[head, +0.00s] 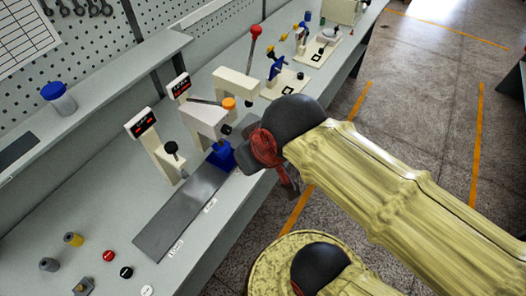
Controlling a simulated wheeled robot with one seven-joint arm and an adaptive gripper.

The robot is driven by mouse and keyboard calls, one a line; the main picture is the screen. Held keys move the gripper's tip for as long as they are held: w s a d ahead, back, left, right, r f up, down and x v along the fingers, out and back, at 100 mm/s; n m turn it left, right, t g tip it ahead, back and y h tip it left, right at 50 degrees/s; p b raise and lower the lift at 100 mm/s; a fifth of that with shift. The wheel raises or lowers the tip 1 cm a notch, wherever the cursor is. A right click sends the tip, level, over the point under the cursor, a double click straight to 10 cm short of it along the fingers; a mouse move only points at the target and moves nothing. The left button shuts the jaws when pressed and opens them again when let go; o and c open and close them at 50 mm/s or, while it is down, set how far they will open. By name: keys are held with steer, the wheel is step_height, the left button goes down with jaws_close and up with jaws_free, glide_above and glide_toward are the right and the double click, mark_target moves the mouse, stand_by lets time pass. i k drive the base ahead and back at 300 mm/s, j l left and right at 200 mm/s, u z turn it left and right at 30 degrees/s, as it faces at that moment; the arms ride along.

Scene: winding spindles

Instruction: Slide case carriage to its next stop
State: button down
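The likely case carriage is a blue block (221,157) on the flat grey track (178,215) along the bench. It sits near the track's far end, under a pale press-like station (204,119). My dark gripper (244,155) is right beside the blue block, on its right side. I cannot tell whether it touches the block. The wrist and a red part of my arm cover much of the gripper, so its fingers cannot be made out clearly. Small white labels (210,206) mark the track's front edge.
A station with a display and black knob (171,148) stands left of the track. A red-knobbed lever (255,32) rises behind the press. Buttons (126,272) and small cylinders (73,239) are at the near left. The near part of the track is clear.

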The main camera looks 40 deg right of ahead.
mark_target(227, 165)
steer(key=z, duration=0.25)
steer(key=j+z, duration=0.4)
steer(key=k+j+z, duration=0.15)
steer(key=j+z, duration=0.25)
steer(key=j, duration=0.15)
